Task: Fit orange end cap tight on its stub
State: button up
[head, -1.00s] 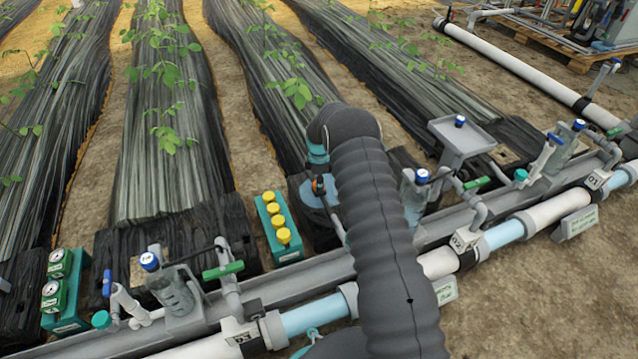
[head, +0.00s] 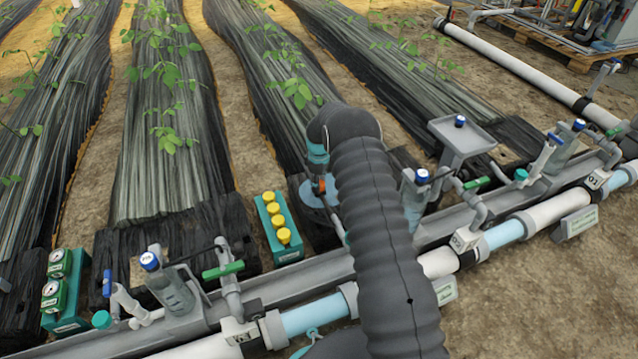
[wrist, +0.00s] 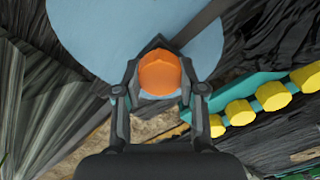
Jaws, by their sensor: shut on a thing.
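The orange end cap (wrist: 160,75) sits between the fingertips of my gripper (wrist: 160,84) in the wrist view. The gripper is shut on it. A pale blue round surface (wrist: 95,35) lies beyond the cap. A dark bar (wrist: 203,22) runs from behind the cap toward the upper right; I cannot tell whether it is joined to the cap. In the head view my gripper (head: 322,184) is over the blue disc (head: 312,196), partly hidden by my arm, with a little orange showing. I cannot make out the stub in either view.
A teal rack (head: 284,252) with several yellow caps (head: 284,236) stands left of the blue disc; it shows in the wrist view (wrist: 240,116) too. A grey channel (head: 290,283) and a pipe run across the front. A grey tray on a post (head: 463,138) stands right of my arm.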

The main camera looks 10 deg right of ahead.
jog(key=shift+m, duration=1.3)
jog(key=o, duration=1.3)
jog(key=shift+r+p, duration=1.95)
jog(key=shift+r, duration=2.55)
